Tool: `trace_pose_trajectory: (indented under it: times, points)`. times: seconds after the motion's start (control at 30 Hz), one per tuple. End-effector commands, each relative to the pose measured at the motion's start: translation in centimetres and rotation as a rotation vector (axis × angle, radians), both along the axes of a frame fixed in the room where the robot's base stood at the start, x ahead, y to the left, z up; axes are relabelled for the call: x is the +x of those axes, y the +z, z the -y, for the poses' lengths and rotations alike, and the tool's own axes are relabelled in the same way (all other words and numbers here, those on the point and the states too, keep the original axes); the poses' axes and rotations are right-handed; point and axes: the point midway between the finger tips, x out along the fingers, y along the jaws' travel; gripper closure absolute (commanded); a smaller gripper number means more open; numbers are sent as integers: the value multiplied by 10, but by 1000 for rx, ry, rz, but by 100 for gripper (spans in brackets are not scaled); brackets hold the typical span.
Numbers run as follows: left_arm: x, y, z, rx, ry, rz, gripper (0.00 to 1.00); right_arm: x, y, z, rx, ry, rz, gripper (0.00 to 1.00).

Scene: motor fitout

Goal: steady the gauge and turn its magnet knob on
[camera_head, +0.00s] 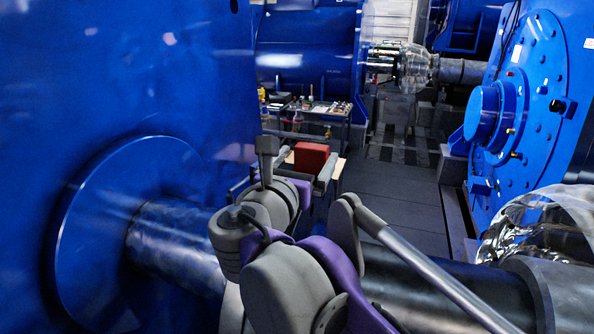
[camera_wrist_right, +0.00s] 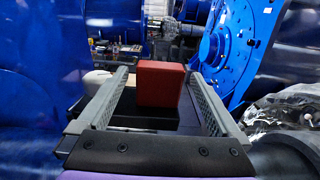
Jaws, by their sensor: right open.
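My right gripper (camera_head: 308,165) is in the middle of the head view, its two grey fingers pointing away from me. It also shows in the right wrist view (camera_wrist_right: 159,76), with its fingers wide apart. A plain red block (camera_head: 311,158) shows between the fingers in the picture. In the right wrist view the red block (camera_wrist_right: 161,83) has a gap to the finger on each side. I cannot tell how far beyond the fingertips it stands. I cannot make out a gauge or a magnet knob in either view. My left gripper is not in view.
A large blue housing (camera_head: 120,70) with a dark shaft (camera_head: 180,245) fills the left. A blue flanged machine (camera_head: 545,75) stands at the right. A table (camera_head: 332,112) with several small items stands behind. Grey floor (camera_head: 400,190) is clear between the machines.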

Motion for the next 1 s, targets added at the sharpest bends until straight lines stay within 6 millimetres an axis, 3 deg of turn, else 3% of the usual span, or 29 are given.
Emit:
trace_pose_trajectory:
  times: [0.23, 0.6, 1.0]
  points:
    - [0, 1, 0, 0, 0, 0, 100, 28, 0, 10, 1, -1, 0, 0]
    - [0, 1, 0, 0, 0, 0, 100, 33, 0, 11, 1, 1, -1, 0]
    - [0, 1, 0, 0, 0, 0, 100, 33, 0, 11, 1, 0, -1, 70]
